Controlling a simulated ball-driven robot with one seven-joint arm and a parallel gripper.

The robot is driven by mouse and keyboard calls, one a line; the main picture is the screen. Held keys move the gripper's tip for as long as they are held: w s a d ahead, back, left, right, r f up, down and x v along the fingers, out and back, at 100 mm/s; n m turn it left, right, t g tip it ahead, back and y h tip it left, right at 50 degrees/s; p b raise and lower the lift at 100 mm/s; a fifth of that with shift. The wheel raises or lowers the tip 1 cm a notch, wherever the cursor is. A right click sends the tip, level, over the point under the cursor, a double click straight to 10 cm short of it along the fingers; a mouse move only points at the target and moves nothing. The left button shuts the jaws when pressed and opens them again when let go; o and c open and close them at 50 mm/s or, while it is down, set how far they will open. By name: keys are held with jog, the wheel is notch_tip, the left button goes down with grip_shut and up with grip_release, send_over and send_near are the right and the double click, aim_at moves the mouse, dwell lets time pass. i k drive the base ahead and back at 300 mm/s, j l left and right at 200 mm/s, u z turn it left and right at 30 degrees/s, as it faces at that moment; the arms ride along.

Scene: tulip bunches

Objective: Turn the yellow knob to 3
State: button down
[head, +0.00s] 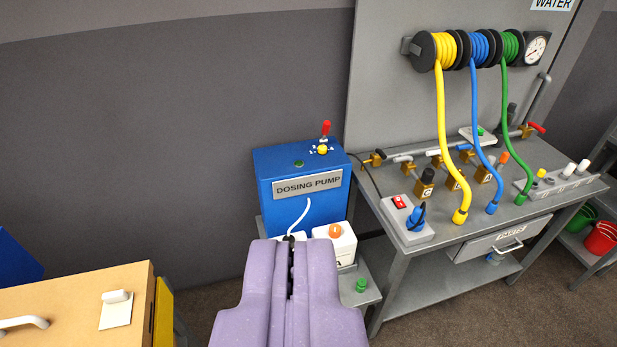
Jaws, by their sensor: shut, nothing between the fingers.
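The small yellow knob (322,149) sits on top of the blue dosing pump (263,189), with pale marks around it that are too small to read. A red-handled lever (326,129) stands just behind the knob, and a green button (299,163) is to its left. My gripper (290,243) is shut and empty at the bottom centre, in front of and below the pump in the picture. Its purple fingers are pressed together and hide part of the white containers in front of the pump.
A white container with an orange cap (335,231) stands before the pump. A wooden cabinet (70,307) is at lower left. The wall at left is bare.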

aim_at(322, 149)
jog(key=i+l+z, duration=0.15)
jog(key=i, duration=0.95)
jog(key=i+l+z, duration=0.1)
jog(key=i, duration=0.95)
jog(key=l, duration=0.1)
